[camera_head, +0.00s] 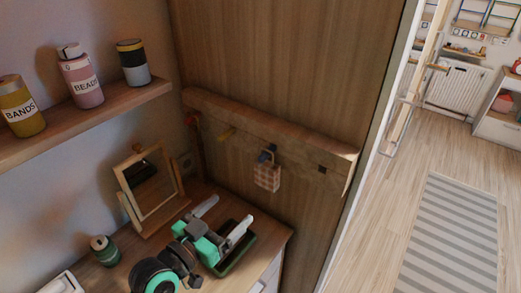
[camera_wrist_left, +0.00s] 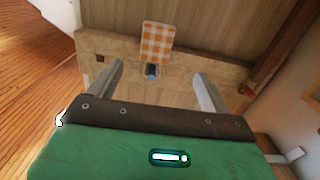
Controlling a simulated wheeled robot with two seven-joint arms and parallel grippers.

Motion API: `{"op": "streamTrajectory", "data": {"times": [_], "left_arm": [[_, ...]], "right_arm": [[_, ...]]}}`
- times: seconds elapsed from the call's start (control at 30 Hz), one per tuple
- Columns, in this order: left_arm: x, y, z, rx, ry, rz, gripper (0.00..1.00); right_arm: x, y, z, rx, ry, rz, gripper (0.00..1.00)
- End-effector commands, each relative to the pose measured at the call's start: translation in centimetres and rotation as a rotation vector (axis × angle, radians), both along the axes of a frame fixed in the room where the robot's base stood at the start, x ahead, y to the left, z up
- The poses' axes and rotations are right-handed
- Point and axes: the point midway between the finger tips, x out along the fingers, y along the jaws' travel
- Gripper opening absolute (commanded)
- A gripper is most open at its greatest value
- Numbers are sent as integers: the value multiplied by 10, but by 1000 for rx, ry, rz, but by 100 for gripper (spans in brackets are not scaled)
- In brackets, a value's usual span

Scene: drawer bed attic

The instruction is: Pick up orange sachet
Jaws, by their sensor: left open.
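The orange sachet (camera_head: 267,178) is a small orange-and-white checked pouch. It hangs by a loop from a dark blue peg (camera_head: 266,156) on the wooden rail. In the left wrist view the sachet (camera_wrist_left: 158,42) shows beyond the fingertips, roughly centred between them, with the bluish peg (camera_wrist_left: 152,72) beside it. My left gripper (camera_head: 233,208) is green with pale fingers, open and empty. In the head view it is lower and to the left of the sachet, apart from it. My right gripper is not in view.
The wooden rail (camera_head: 240,118) also carries a yellow peg (camera_head: 227,134) and a red one (camera_head: 191,120). Labelled bottles (camera_head: 80,78) line the shelf. Open floor is at right.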

Motion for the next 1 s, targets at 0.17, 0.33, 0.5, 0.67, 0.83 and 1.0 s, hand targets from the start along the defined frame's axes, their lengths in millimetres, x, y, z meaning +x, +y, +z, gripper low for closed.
{"op": "streamTrajectory", "data": {"times": [0.17,0.33,0.5,0.67,0.83,1.0], "left_arm": [[14,-11,3,-5,2,0,82],[43,-32,4,-4,2,0,82],[63,-46,2,-3,1,0,82],[70,-52,1,-2,1,0,82],[84,-62,9,-2,2,0,82],[103,-74,9,-2,1,0,82]], "right_arm": [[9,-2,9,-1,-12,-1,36],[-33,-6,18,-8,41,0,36],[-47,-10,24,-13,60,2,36],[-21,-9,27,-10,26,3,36],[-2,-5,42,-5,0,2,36],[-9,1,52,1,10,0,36]]}}
